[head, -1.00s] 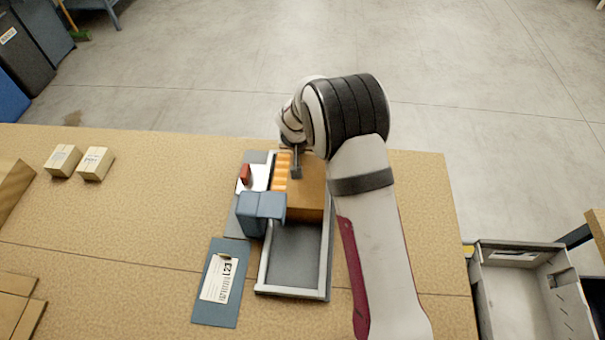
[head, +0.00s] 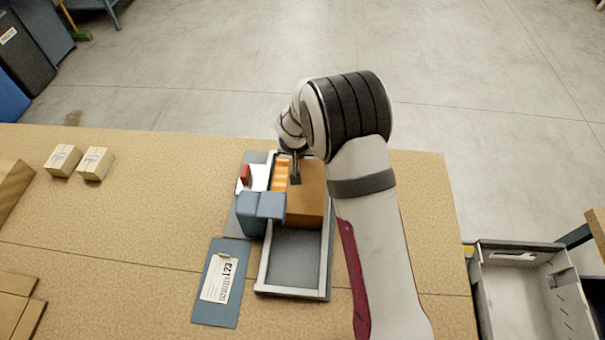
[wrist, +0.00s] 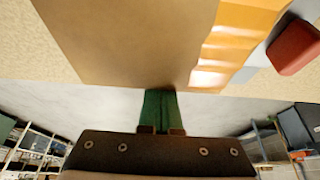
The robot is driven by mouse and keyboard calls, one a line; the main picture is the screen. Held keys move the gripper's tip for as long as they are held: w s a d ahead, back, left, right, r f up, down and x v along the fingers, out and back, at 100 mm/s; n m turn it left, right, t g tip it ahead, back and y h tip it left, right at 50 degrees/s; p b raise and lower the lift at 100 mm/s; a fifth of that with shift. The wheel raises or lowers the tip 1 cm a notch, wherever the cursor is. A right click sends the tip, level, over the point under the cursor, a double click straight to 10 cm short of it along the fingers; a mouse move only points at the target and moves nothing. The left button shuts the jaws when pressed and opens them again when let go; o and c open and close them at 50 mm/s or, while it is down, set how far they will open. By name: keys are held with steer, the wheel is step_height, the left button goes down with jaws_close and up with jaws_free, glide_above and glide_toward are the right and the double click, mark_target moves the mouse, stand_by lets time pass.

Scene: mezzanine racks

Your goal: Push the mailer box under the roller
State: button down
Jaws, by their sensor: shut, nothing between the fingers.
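The brown mailer box (head: 312,202) sits in a channel with pale side rails (head: 264,262), at its far end. It also shows in the wrist view (wrist: 130,40). A glossy orange ribbed strip (head: 281,178) runs along the box's left side. A blue-grey block (head: 262,203) overhangs the channel's left rail beside the box; I cannot make out a separate roller. My gripper (head: 295,179) is shut and empty at the box's far part. In the wrist view its green fingers (wrist: 160,108) meet the box's edge; contact is not certain. My arm hides the box's right side.
The channel's near floor (head: 296,258) is bare. A red piece (head: 244,174) stands left of the channel, and a labelled blue-grey card (head: 220,285) lies at its near left. Two small cartons (head: 80,161) are farther left. A grey bin (head: 525,290) stands off the table's right edge.

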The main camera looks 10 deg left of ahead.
steer(key=shift+s, duration=0.6)
steer(key=shift+s, duration=0.6)
steer(key=shift+s, duration=0.15)
steer(key=shift+s, duration=0.45)
stand_by(0.4)
steer(key=shift+s, duration=0.6)
